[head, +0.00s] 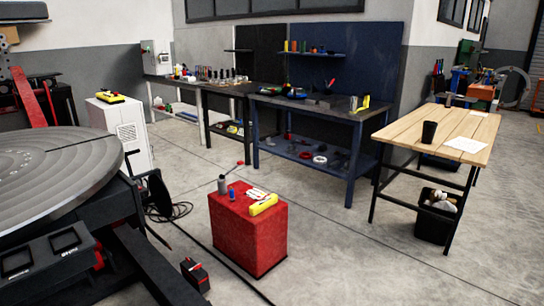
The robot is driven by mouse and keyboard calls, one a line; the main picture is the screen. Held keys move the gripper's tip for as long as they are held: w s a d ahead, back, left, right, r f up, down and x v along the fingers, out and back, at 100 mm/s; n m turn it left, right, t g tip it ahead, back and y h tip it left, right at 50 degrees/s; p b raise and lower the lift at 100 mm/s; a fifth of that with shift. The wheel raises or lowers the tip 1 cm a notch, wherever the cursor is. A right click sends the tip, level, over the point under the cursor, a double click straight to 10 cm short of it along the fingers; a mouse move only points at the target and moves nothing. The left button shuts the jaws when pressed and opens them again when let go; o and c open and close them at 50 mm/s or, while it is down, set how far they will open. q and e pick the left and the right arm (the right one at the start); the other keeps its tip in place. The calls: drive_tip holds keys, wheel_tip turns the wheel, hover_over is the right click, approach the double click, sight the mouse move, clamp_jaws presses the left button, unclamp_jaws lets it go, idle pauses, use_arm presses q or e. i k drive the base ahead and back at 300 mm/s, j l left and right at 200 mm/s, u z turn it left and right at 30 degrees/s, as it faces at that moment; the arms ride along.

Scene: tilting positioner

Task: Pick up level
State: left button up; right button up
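A yellow bar-shaped thing that looks like the level (263,205) lies on top of the red box (262,241), near its right edge. White gloves or rags (256,194) lie close behind it. A grey cylinder (222,184) and a small blue item (232,194) stand to its left on the same top. Neither of my grippers is in view.
A large round positioner table (62,165) fills the left side. A white cabinet (128,137) and cables (168,211) are behind it. Workbenches (310,104) line the back. A wooden table (435,127) stands right. Open floor surrounds the red box's right side.

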sight(260, 206)
drive_tip(key=i+l, duration=0.2)
drive_tip(key=i, duration=0.3)
drive_tip(key=i+l, duration=0.2)
drive_tip(key=i, duration=0.25)
drive_tip(key=i+l, duration=0.2)
drive_tip(key=i, duration=0.3)
drive_tip(key=i+l, duration=0.2)
drive_tip(key=i, duration=0.25)
drive_tip(key=i+l, duration=0.2)
drive_tip(key=i, duration=0.3)
drive_tip(key=i+l, duration=0.2)
drive_tip(key=i, duration=0.25)
drive_tip(key=i+l, duration=0.2)
drive_tip(key=i, duration=0.3)
drive_tip(key=z, duration=0.05)
